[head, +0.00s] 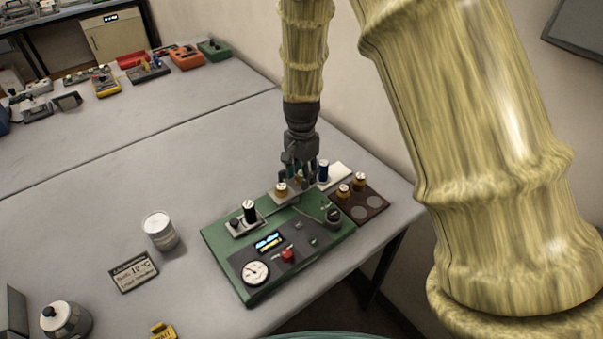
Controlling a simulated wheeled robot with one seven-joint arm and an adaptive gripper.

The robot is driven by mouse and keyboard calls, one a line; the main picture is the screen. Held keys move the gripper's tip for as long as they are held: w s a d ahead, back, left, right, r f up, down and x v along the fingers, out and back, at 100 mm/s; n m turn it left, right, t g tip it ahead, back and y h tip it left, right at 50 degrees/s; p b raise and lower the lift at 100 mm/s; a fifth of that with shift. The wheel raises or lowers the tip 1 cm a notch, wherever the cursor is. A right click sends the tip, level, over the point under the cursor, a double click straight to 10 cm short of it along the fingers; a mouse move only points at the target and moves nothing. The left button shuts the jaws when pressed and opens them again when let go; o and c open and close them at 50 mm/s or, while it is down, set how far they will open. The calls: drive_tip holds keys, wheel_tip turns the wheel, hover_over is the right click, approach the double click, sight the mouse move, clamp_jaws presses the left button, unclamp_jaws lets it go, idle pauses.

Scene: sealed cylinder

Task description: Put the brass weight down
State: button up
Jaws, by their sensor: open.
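My gripper (301,170) points down at the back edge of a green instrument panel (215,240), with its jaws open. A brass weight (281,188) with a pale top stands on a small light plate (271,195) at the panel's back, just left of and in front of the fingers. Two more brass weights, one nearer (343,191) and one farther (358,181), stand in a dark brown holder (377,197) to the right; two of its round recesses look empty. The fingers partly hide what is behind and between them, and I cannot tell whether they touch the weight.
A black-bodied cylinder (250,211) stands on the panel's left.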

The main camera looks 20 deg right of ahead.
wheel_tip(320, 180, up, 12)
drive_tip(key=b, duration=0.3)
drive_tip(key=shift+r+b, duration=0.15)
drive_tip(key=shift+b, duration=0.25)
